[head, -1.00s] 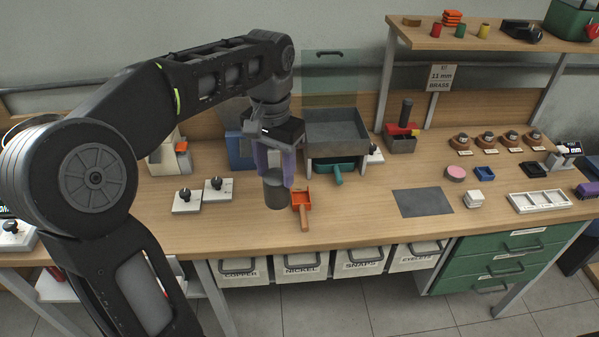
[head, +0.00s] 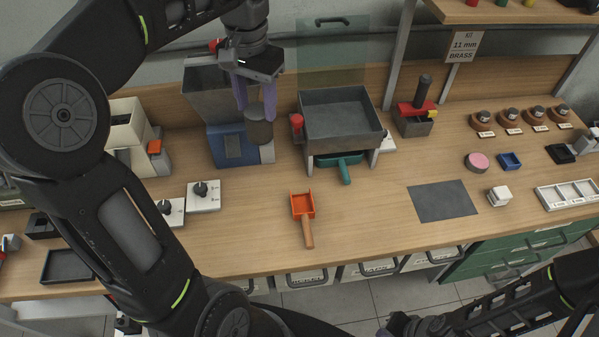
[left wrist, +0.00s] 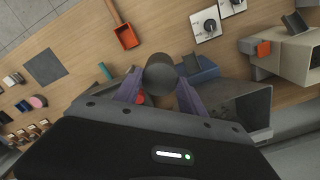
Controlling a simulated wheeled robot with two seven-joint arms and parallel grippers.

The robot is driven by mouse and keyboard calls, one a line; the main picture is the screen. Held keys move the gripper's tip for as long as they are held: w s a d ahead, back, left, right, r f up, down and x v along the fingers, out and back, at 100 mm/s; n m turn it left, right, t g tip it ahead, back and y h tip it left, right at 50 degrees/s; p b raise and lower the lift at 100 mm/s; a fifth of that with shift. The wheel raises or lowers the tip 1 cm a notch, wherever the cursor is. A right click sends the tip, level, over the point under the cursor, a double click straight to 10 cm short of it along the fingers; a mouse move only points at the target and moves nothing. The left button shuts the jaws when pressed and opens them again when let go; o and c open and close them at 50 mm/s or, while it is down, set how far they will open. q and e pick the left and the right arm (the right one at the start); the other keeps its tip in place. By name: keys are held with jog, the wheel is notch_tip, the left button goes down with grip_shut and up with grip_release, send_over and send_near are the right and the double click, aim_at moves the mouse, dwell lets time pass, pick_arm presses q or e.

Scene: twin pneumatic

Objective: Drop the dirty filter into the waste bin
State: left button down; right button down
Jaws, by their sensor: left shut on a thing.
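My left gripper (head: 256,108) is shut on a dark grey cylinder, which I take as the dirty filter (head: 259,130). It holds the filter upright above the bench, in front of a blue machine with a grey hopper. In the left wrist view the filter (left wrist: 160,74) sits between the purple fingers (left wrist: 160,90). My right arm enters at the lower right; its dark end (head: 398,325) is at the bottom edge, and its jaws are too cut off to read. I cannot make out a waste bin in either view.
The blue machine (head: 231,148) stands close behind the filter. A grey tray stand (head: 341,124) with a clear panel is to its right. An orange scoop (head: 303,206) and a white knob box (head: 204,196) lie in front.

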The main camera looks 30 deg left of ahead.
aim_at(258, 125)
pick_arm(q)
notch_tip(258, 125, down, 6)
jog(key=b, duration=0.5)
jog(key=shift+s, duration=0.1)
notch_tip(258, 125, down, 8)
jog(key=shift+r, duration=0.25)
notch_tip(258, 125, down, 4)
jog(key=shift+f+p, duration=0.25)
jog(key=shift+p, duration=0.1)
